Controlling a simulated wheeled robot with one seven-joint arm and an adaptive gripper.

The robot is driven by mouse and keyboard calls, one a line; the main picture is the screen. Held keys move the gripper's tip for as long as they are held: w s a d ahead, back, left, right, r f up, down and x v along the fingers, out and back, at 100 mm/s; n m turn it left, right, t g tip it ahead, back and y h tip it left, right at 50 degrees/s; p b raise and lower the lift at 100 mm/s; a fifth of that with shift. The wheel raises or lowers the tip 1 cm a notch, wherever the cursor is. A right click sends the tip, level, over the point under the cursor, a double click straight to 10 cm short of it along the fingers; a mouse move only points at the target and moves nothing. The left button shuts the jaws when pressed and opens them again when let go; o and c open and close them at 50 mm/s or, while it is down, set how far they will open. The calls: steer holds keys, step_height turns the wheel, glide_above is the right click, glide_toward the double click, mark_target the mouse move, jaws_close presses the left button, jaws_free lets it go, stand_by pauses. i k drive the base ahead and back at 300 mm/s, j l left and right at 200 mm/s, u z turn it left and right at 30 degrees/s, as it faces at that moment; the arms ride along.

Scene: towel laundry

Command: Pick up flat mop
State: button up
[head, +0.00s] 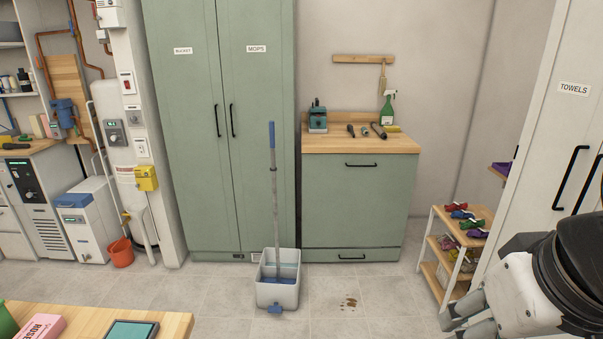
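The flat mop (274,200) stands almost upright in a light grey bucket (277,292) on the floor, in front of the green cabinet. It has a grey pole with a blue upper grip. Its blue lower part is partly hidden inside the bucket, and a blue piece shows at the bucket's front. My gripper (453,325) is at the lower right, far to the right of the mop and apart from it. Its two fingers point left and appear separated, with nothing seen between them; the lower one is partly cut off by the frame.
A brown stain (349,302) marks the floor right of the bucket. A wooden-topped counter (360,146) stands behind. A small shelf (436,243) with colored cloths is at the right. A wooden table (172,322) fills the lower left front. Floor around the bucket is mostly clear.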

mark_target(273, 170)
steer(key=i+u, duration=0.15)
steer(key=i, duration=0.25)
steer(key=i+l+u, duration=0.2)
steer(key=i, duration=0.15)
steer(key=i+l+u, duration=0.15)
steer(key=i, duration=0.25)
steer(key=i+l+z, duration=0.1)
steer(key=i+l, duration=0.45)
steer(key=i+l+z, duration=0.1)
steer(key=i+l, duration=0.4)
steer(key=i, duration=0.25)
